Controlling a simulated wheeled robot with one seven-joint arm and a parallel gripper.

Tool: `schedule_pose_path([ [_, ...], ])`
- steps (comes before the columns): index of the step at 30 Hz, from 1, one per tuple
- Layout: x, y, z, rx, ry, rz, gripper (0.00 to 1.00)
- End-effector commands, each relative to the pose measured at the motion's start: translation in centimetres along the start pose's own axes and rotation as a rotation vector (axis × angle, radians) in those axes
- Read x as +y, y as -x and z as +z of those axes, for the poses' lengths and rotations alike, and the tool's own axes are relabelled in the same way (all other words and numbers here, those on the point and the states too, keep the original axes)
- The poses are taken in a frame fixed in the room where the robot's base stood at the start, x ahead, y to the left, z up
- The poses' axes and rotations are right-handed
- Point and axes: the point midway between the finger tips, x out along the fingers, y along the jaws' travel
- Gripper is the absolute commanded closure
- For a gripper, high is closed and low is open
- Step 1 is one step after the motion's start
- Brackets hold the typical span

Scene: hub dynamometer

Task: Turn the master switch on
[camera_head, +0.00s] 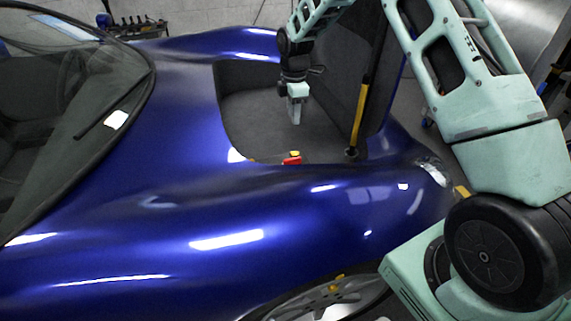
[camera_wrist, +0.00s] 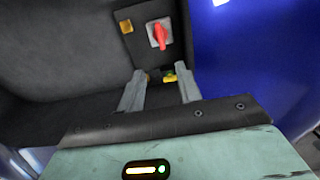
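The master switch is a red rotary handle (camera_wrist: 160,35) on a pale square plate, on the dark inner wall of the car's open front compartment. In the head view the red switch (camera_head: 292,158) shows at the compartment's near edge, partly hidden by the blue bodywork. My gripper (camera_head: 296,122) hangs inside the compartment, above and apart from the switch. In the wrist view my gripper (camera_wrist: 161,73) has its two fingers spread with nothing held. The switch lies beyond the fingertips, roughly in line with the gap between them.
The blue car body (camera_head: 190,200) surrounds the compartment. A yellow-and-black strut (camera_head: 360,118) stands at the compartment's right side, by the raised lid. An orange-yellow part (camera_wrist: 126,26) sits left of the switch, and a yellow part (camera_wrist: 169,76) shows between the fingers.

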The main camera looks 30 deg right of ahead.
Motion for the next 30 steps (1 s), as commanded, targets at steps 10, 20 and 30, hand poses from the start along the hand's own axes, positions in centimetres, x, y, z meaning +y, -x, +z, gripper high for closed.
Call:
schedule_pose_path([
  [10,-0.1,-5.7,-0.1,-0.001,0.001,-0.005,0.65],
  [20,-0.1,-12.5,-0.1,0.0,0.001,-0.003,0.65],
  [30,-0.1,-16.7,-0.1,0.0,0.0,-0.001,0.65],
])
